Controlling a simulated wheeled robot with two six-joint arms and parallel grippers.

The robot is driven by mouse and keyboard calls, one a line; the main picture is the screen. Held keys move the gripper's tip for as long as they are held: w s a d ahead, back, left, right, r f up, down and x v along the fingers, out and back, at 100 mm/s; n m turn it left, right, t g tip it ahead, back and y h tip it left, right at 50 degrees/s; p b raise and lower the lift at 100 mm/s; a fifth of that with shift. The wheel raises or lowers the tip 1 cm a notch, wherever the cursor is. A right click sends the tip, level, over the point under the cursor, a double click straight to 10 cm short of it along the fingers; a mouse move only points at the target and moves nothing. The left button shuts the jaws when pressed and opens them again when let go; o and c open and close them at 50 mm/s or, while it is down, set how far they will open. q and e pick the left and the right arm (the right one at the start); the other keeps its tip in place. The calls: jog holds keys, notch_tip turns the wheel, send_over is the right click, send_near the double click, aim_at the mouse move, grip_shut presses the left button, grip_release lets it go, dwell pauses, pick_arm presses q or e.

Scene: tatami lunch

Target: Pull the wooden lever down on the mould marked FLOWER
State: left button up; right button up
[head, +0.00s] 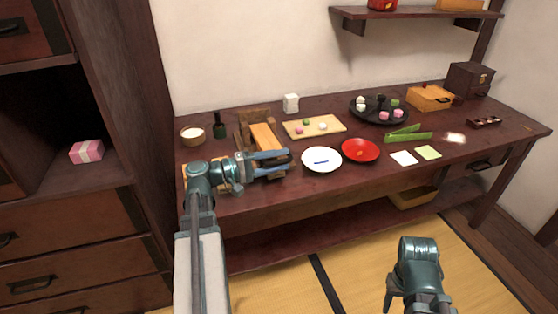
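A wooden press-like mould (256,117) stands at the back left of the dark table, with a light wooden bar (265,137) sloping toward its front. I cannot read any FLOWER marking, and I cannot tell which part is the lever. My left gripper (283,163) is at the table's front edge, just in front of the mould, and hides its lower front. Its two blue fingers point right and look apart, with some brown wood showing between them. I cannot tell whether they touch it. Of my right arm only a teal link shows at the lower right; its fingers do not show.
A white plate (322,160) and a red plate (361,151) lie right of my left gripper. Behind are a board (314,127) with sweets, a green bottle (220,125) and a white-filled bowl (193,136). A dark round tray (362,109) and green strips (408,136) are farther right.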

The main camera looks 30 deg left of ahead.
pick_arm(q)
jog(key=v, duration=1.3)
jog(key=shift+s+a, duration=0.25)
